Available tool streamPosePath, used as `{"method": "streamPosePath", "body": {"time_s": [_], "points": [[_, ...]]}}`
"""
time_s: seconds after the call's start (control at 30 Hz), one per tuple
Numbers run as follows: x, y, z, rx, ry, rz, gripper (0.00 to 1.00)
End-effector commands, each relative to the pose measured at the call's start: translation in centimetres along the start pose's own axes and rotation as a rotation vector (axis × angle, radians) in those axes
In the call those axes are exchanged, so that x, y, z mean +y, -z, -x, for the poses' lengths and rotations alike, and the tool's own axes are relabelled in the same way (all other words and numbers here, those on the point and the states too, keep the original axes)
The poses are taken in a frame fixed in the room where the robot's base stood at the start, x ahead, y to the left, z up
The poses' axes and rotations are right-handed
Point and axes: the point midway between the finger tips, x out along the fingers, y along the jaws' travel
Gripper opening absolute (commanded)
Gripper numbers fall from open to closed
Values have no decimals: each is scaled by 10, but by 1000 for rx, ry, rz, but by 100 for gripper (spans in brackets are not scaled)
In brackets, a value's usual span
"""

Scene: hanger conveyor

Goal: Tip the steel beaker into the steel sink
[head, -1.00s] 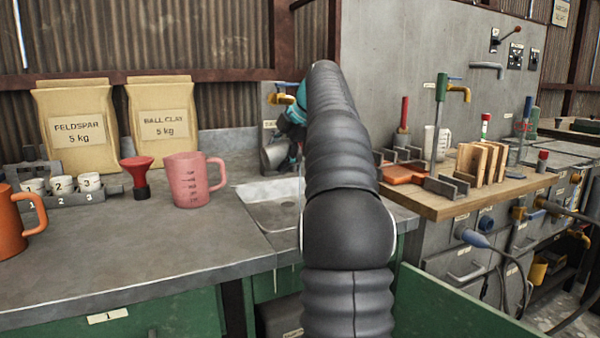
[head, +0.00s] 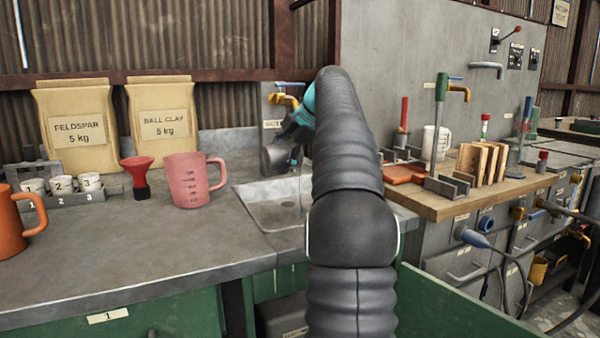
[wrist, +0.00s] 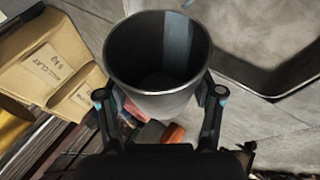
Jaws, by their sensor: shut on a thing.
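The steel beaker (head: 275,158) is above the back part of the steel sink (head: 262,212) in the head view, tilted, and partly hidden by my gripper and arm. In the wrist view the beaker (wrist: 158,60) shows its open mouth and dark inside; I see no contents in it. My gripper (wrist: 160,97) is shut on the beaker, with one finger on each side of its wall. The gripper (head: 298,128) is mostly hidden behind my arm in the head view. The sink's right part is also hidden by my arm.
A yellow and blue tap (head: 286,98) is on the wall behind the sink. A pink jug (head: 188,182), a red funnel (head: 137,170) and an orange mug (head: 18,222) stand on the counter to the left. A wooden board (head: 460,200) with tools is at the right.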

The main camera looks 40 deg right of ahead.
Motion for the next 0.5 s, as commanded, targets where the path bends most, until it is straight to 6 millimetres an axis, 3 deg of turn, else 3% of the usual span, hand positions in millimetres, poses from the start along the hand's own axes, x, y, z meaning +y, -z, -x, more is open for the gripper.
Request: {"method": "streamPosePath", "body": {"time_s": [0.5], "points": [[0,-1,1,35,-8,-24,20]]}}
